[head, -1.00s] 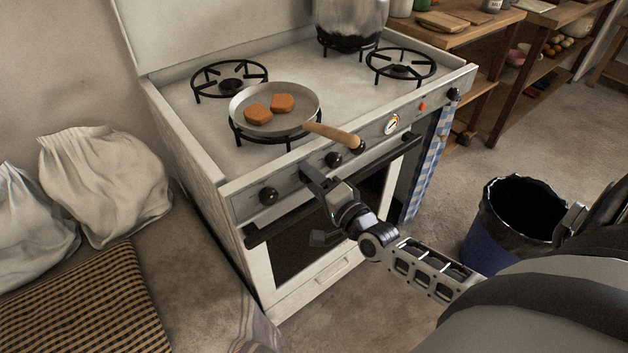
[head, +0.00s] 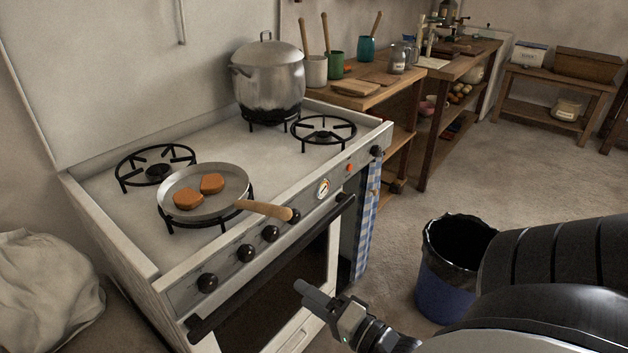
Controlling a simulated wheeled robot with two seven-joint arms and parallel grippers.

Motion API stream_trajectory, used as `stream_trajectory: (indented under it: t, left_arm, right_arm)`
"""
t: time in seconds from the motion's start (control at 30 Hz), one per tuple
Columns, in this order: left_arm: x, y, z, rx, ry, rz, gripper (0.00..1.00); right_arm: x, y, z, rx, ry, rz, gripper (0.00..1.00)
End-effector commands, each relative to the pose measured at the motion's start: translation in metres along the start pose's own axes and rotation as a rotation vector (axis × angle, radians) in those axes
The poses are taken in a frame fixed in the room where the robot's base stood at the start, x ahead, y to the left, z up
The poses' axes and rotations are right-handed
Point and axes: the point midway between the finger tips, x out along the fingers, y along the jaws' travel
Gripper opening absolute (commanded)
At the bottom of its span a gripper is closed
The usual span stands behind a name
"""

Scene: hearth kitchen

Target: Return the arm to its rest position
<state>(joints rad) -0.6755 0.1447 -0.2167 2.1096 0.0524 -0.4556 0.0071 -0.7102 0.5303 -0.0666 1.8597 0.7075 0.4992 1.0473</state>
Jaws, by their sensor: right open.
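My right gripper (head: 318,300) is at the lower middle of the head view, in front of the stove's oven door. It is open and holds nothing. My right arm reaches in from the right edge. A frying pan (head: 222,208) with a wooden handle sits on the front left burner of the stove (head: 268,169), with two orange-brown pieces (head: 212,183) in it. The gripper is apart from the pan handle, below and to its right. My left gripper is not in view.
A large metal pot (head: 268,80) stands on a back burner. A blue bin with a black liner (head: 444,290) stands on the floor near my right arm. A wooden shelf table (head: 352,99) holds cups and boards.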

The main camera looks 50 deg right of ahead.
Motion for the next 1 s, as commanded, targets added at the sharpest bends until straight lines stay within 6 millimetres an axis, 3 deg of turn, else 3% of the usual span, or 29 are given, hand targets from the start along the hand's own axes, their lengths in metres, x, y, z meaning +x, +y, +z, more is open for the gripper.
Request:
stream_trajectory:
  t: [0.73, 0.87, 1.0]
  left_arm:
    - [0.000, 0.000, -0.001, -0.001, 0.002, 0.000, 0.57]
    - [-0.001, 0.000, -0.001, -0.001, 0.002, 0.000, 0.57]
    - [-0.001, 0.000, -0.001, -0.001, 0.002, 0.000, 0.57]
  right_arm:
    - [-0.004, 0.000, 0.004, -0.010, -0.012, 0.008, 0.57]
    - [0.003, 0.000, 0.031, -0.098, -0.097, 0.074, 0.57]
    - [0.009, 0.000, 0.080, -0.320, -0.286, 0.204, 0.57]
